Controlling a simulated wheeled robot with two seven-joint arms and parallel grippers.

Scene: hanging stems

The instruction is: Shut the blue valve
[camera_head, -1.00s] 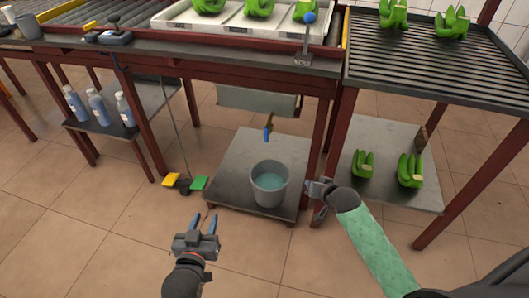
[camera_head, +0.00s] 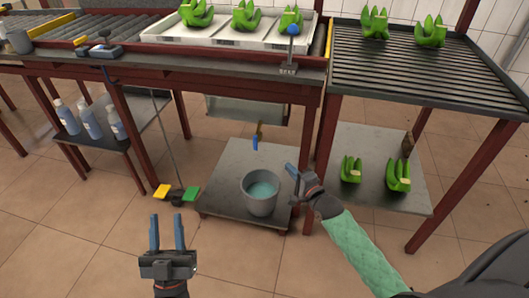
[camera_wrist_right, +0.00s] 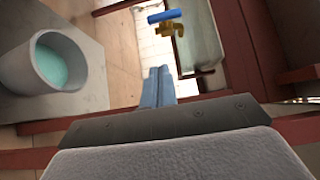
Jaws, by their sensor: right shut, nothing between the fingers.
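The blue valve handle (camera_head: 255,143) hangs below a brass tap (camera_head: 260,129) under the grey tank. In the right wrist view, the blue handle (camera_wrist_right: 166,15) and brass tap (camera_wrist_right: 170,29) are at the top, beyond my fingertips. My right gripper (camera_head: 291,168) is shut and empty, to the right of and a little below the handle in the picture, apart from it. Its blue fingers (camera_wrist_right: 157,86) lie together in the wrist view. My left gripper (camera_head: 167,233) is open and empty at the lower left, its fingers pointing forward.
A grey bucket (camera_head: 261,208) of bluish liquid stands on the low shelf (camera_head: 225,190) under the tap. The grey tank (camera_head: 247,111) is above. Red table legs (camera_head: 322,140) stand close to my right gripper.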

